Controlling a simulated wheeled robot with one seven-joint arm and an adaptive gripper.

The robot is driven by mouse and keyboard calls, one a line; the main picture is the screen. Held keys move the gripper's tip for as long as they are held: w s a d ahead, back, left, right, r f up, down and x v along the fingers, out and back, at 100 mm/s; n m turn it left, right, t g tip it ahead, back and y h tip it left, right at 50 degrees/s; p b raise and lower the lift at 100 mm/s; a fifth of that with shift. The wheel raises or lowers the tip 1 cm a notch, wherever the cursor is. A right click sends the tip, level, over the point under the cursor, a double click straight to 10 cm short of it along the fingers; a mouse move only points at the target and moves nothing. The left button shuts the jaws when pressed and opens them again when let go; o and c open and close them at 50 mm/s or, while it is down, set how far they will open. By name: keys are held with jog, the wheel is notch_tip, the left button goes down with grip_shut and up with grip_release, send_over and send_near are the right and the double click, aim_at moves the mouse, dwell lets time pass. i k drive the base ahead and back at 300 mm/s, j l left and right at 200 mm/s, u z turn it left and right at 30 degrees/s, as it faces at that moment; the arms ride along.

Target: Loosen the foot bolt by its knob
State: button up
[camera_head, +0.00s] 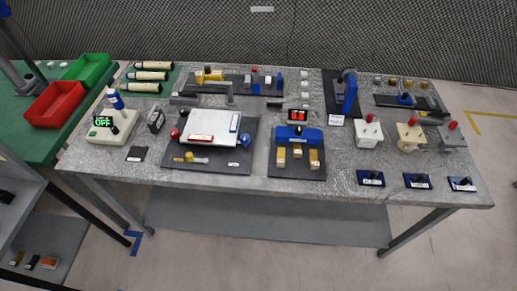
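I cannot single out the foot bolt for certain. A white plate (212,124) sits on a dark base mat (210,166) at the left middle of the table. Beside the plate are a red round knob (175,133) at its left and a blue round knob (243,138) at its right. A small yellow part (196,159) lies at the front of the mat. Red and blue labelled strips lie on the plate's front and right edges. Bolt threads are too small to make out. My gripper is not in view.
The grey table (340,187) is crowded. A blue fixture (298,134) with a red display stands right of the plate. A white box (99,133) reading OFF stands at left. Red (55,104) and green (87,68) bins are on the left bench. The front edge is mostly clear.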

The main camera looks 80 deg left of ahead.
aim_at(299, 128)
jog(key=u, duration=2.45)
jog(key=i, duration=0.85)
